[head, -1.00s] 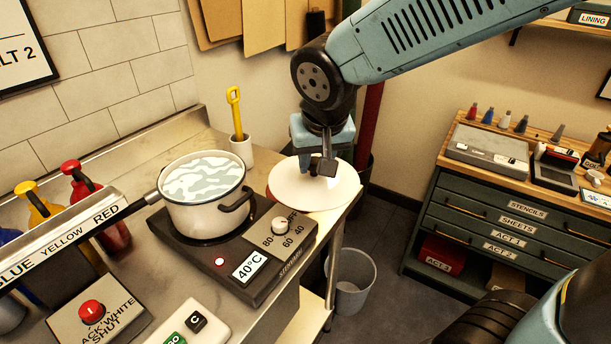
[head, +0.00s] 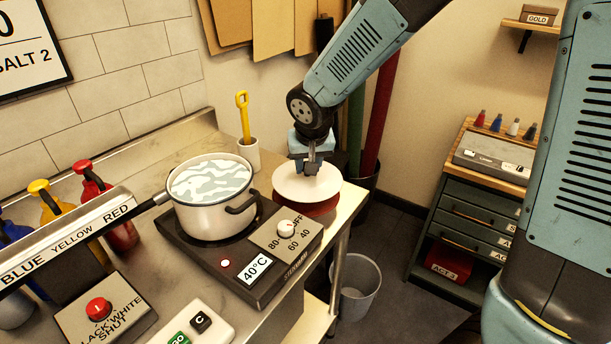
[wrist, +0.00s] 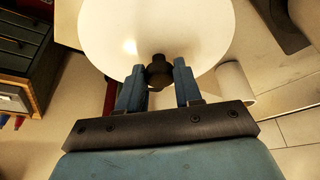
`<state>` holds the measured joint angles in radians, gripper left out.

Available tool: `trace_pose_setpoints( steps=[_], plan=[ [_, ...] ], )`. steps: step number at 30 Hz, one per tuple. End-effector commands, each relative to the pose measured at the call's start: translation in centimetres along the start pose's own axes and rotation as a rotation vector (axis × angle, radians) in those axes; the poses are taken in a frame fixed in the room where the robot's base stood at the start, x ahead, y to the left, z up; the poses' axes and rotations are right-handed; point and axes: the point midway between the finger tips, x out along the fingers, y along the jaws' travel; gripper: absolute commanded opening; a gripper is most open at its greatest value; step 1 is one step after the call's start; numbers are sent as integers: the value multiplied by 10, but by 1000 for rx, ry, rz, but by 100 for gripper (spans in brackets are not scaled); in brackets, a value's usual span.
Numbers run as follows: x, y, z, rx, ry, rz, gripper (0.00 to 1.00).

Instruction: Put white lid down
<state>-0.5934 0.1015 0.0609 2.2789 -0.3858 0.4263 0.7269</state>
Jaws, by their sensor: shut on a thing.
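The white lid (head: 300,188) is a round disc with a dark knob. It is level, at the back right of the metal counter, right of the pot (head: 212,205). My gripper (head: 310,166) is above the lid and shut on its knob. In the wrist view the lid (wrist: 157,32) fills the top, and my gripper (wrist: 159,82) has its blue fingers either side of the dark knob (wrist: 159,70). A dark red round thing (head: 318,208) shows under the lid's right and front edge. I cannot tell whether the lid touches it.
The open pot stands on the hotplate (head: 265,282), its handle pointing left. A white cup with a yellow tool (head: 248,152) stands behind the lid. The counter's right edge is close, with a bin (head: 357,285) below. Colour bottles (head: 105,205) stand at the left.

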Motion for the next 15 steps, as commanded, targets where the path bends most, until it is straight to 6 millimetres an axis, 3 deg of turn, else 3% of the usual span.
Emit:
trace_pose_setpoints(
  steps=[10, 15],
  plan=[
    [19, -1, -6, -1, 1, 0, 0],
    [41, -1, 3, -2, -2, 1, 0]
  ],
)
